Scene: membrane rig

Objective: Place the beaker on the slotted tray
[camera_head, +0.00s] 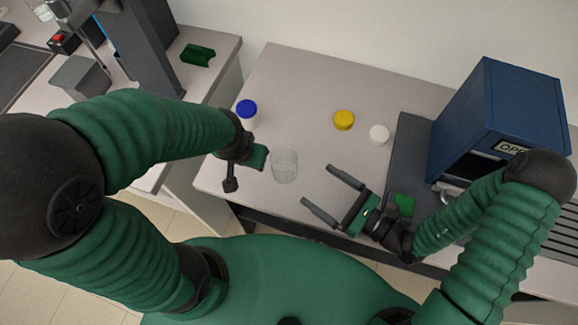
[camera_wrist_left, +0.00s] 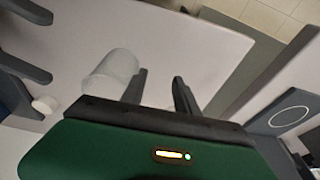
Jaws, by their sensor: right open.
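The clear glass beaker (camera_head: 285,166) stands upright near the front left of the bench, and in the left wrist view the beaker (camera_wrist_left: 110,70) is beside one finger, outside the gap. My left gripper (camera_head: 232,182) is just left of the beaker, seen nearly edge-on; in its wrist view its fingers (camera_wrist_left: 160,80) are apart with nothing between them. My right gripper (camera_head: 333,192) is open and empty, right of the beaker, its fingers pointing left toward it. A grey slotted surface (camera_head: 562,238), likely the slotted tray, shows at the right edge, partly hidden by my right arm.
A blue-capped jar (camera_head: 247,109), a yellow lid (camera_head: 344,120) and a white lid (camera_head: 379,134) stand behind the beaker. A blue box-shaped device (camera_head: 500,115) stands on the right. A second bench on the left holds a grey stand (camera_head: 138,45) and a green block (camera_head: 197,55). The bench's back middle is clear.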

